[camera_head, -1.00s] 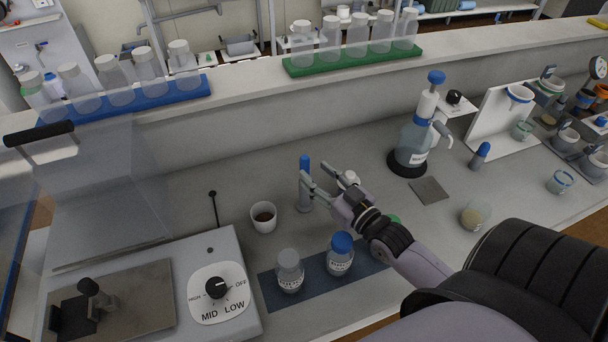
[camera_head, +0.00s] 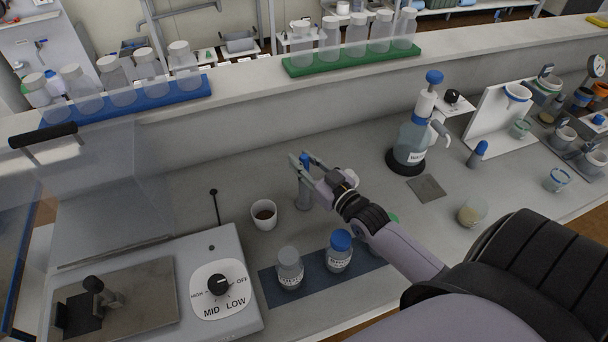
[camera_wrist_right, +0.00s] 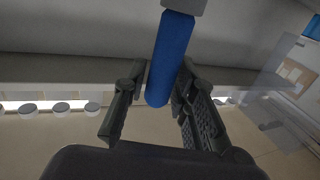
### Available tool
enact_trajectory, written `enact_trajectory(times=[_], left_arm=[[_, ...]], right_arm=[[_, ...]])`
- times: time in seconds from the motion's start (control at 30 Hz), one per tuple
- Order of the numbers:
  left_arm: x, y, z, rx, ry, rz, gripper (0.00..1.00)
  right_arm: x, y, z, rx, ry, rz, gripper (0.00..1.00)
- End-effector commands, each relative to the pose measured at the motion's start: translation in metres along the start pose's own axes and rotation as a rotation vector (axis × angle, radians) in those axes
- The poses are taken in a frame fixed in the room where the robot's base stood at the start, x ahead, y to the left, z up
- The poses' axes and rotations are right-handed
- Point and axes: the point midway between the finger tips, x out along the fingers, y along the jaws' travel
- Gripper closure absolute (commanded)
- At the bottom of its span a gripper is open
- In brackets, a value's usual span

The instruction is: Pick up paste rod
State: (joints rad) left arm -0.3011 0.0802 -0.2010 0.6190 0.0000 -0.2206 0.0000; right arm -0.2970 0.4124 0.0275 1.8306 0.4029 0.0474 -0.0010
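In the right wrist view the blue rod (camera_wrist_right: 170,60) lies between the two fingers of the right gripper (camera_wrist_right: 160,88). The fingers look open, with a small gap on the left side; contact on the right side is unclear. My left gripper is not in view.
A white cup (camera_head: 264,213) with dark contents stands just left of the rod. Two labelled bottles (camera_head: 289,268) (camera_head: 339,251) stand on a blue mat in front. A hot plate with a dial (camera_head: 218,285) is at left. A wash bottle (camera_head: 411,142) stands to the right.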

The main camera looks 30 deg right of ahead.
Motion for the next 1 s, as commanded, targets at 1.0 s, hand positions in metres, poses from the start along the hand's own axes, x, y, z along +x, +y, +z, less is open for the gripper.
enact_trajectory(times=[1.0], left_arm=[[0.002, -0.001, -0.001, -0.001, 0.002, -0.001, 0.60]], right_arm=[[0.000, 0.000, -0.022, 0.000, 0.004, 0.000, 1.00]])
